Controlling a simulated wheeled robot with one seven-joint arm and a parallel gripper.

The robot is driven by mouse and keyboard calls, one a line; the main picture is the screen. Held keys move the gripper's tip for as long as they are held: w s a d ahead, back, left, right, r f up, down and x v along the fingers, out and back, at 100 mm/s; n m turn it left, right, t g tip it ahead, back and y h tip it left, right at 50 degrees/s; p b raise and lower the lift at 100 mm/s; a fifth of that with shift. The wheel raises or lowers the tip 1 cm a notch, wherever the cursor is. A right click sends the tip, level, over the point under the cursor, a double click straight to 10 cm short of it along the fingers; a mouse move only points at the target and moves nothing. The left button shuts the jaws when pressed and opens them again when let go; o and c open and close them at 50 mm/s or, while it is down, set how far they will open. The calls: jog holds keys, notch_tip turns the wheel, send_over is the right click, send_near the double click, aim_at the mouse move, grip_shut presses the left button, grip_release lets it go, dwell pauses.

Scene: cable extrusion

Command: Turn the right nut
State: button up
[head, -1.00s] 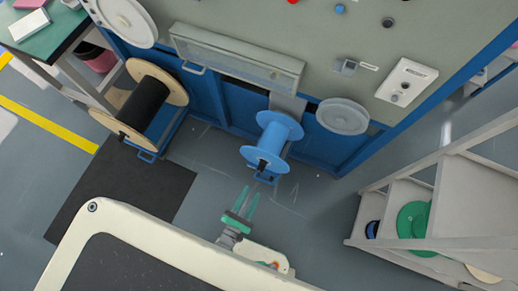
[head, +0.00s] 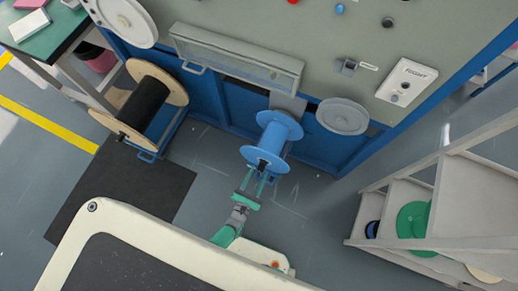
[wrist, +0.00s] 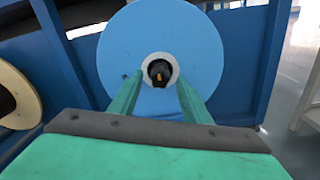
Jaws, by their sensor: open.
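The spool also fills the middle of the wrist view (wrist: 125,50). My gripper (head: 262,178) is open, its two green fingers pointing at the spool's near face. In the wrist view the fingertips (wrist: 160,80) stand to either side of the nut, with nothing between them gripped. I cannot tell how far the tips are from the nut. In the head view the nut is hard to make out.
A black spool with wooden flanges (head: 147,108) stands to the left by a dark floor mat (head: 120,195). The blue and grey machine (head: 340,60) rises behind the spools. A grey shelf rack (head: 450,200) stands at the right. The floor between is clear.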

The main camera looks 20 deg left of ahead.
jog(key=shift+w, duration=0.8)
jog(key=c, duration=1)
jog(key=shift+c, duration=0.2)
jog(key=shift+m, duration=0.3)
